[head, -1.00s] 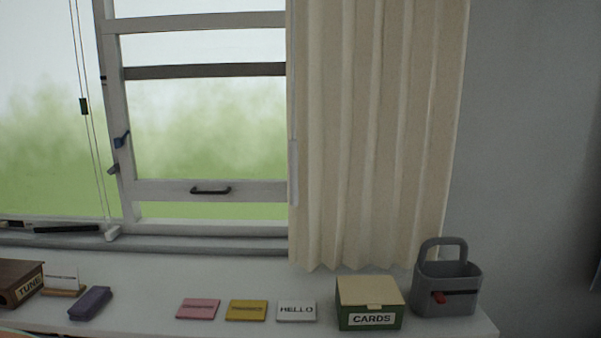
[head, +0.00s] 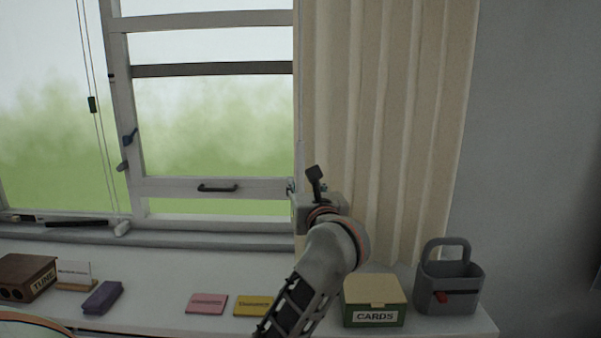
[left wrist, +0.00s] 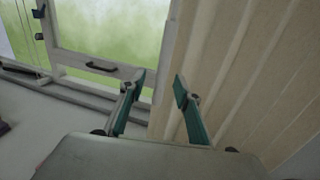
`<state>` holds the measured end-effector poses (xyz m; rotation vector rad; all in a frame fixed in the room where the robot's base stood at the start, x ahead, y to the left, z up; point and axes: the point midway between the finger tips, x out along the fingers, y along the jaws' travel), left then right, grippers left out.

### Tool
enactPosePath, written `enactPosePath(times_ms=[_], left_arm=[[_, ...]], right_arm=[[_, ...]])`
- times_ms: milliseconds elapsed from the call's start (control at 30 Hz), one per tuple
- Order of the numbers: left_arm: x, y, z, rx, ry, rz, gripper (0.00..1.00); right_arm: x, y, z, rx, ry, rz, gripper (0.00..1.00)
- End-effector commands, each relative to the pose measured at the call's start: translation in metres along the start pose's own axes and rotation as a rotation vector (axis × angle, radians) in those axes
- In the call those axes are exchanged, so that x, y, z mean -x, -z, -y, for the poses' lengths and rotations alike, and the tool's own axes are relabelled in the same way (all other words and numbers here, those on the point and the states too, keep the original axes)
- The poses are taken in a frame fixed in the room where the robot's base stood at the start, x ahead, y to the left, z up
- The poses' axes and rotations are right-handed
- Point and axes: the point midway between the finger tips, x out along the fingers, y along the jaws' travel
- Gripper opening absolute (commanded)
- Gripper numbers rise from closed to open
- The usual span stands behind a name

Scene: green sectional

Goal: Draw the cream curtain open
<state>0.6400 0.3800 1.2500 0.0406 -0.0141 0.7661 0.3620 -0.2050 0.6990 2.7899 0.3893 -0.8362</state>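The cream curtain (head: 400,120) hangs in folds over the right side of the window, its left edge near the window handle's right; it fills the right of the left wrist view (left wrist: 240,70). My left gripper (head: 305,190) is raised in front of the curtain's lower left edge. In the left wrist view its two teal fingers (left wrist: 160,88) are apart, with the curtain's edge appearing between them and nothing visibly gripped. I cannot tell how far the fingertips are from the cloth. A pale wand (head: 301,165) hangs along that edge, partly hidden by the gripper. My right gripper is out of view.
The sill holds a green cards box (head: 374,315), a grey caddy (head: 448,290), pink (head: 206,304) and yellow (head: 251,306) cards, a purple block (head: 102,297) and a brown box (head: 25,275). The window sash has a dark handle (head: 217,188). Blind cords (head: 90,104) hang at left.

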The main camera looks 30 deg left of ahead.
Motion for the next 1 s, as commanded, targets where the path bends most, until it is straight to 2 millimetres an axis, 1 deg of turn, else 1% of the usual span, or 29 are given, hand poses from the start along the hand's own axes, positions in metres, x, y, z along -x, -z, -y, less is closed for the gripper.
enactPosePath(times_ms=[67, 167, 500, 600, 767, 1000], left_arm=[[-0.001, -0.002, 0.005, 0.028, 0.017, -0.022, 0.33], [-0.008, -0.002, 0.006, 0.033, 0.021, -0.028, 0.33], [-0.058, 0.0, 0.005, 0.029, 0.017, -0.027, 0.33], [-0.069, 0.001, 0.006, 0.03, 0.018, -0.028, 0.33], [-0.077, 0.001, 0.006, 0.031, 0.019, -0.027, 0.33], [-0.078, 0.002, 0.006, 0.032, 0.019, -0.028, 0.33]], right_arm=[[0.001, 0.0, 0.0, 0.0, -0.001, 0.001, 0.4], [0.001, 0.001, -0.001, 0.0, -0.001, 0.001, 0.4], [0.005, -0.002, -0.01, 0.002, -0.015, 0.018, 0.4], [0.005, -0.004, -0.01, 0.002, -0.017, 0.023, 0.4], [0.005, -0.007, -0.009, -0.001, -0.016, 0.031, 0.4], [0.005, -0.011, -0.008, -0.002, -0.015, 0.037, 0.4]])
